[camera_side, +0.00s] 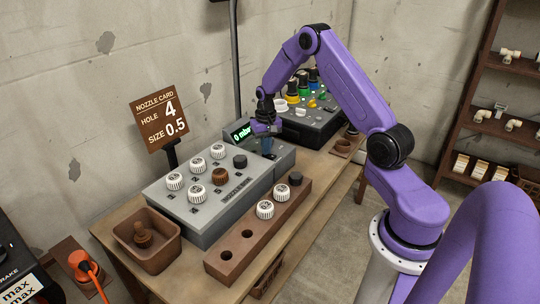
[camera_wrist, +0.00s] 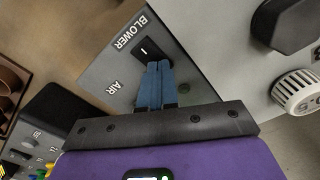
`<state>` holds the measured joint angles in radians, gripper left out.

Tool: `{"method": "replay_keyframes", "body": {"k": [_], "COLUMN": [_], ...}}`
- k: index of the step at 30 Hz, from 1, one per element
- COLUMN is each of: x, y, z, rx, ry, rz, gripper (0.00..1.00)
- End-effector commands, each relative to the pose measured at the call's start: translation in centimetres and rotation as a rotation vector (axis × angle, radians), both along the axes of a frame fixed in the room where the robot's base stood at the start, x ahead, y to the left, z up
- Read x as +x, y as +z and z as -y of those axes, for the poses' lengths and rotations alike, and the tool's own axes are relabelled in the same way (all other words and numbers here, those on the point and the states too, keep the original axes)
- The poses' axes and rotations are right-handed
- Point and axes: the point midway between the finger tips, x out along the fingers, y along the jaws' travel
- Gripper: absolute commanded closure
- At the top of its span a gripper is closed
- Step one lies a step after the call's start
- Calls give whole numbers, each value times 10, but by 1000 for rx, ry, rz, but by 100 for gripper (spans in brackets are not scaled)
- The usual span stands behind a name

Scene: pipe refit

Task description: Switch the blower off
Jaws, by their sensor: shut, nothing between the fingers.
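The blower switch (camera_wrist: 146,50) is a black rocker on a sloped grey panel, beside the printed word BLOWER in the wrist view. A white "I" mark shows on its visible part; its lower part is hidden behind my fingers. My gripper (camera_wrist: 159,66) has its blue fingers shut together and empty, with the tips right at the switch. I cannot tell whether they touch it. In the side view my gripper (camera_side: 267,154) points down over the right end of the grey nozzle box (camera_side: 215,228), and the switch is hidden there. A small dull green spot (camera_wrist: 184,87) shows on the panel.
A display reading 0 mbar (camera_side: 242,132) stands behind my gripper. White nozzles (camera_side: 174,181) and a brown one (camera_side: 220,176) sit on the box. A wooden rack (camera_side: 245,243) lies in front, a brown bin (camera_side: 135,255) at left, and a nozzle card (camera_side: 160,117) behind.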

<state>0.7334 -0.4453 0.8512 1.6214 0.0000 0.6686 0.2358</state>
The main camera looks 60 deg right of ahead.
Motion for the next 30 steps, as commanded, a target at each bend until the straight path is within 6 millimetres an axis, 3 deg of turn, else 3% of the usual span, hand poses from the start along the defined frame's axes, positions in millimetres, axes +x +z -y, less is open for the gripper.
{"method": "replay_keyframes", "body": {"k": [30], "x": [0], "y": [67], "z": [0], "rx": [0], "ry": [1], "rz": [0], "gripper": [100]}}
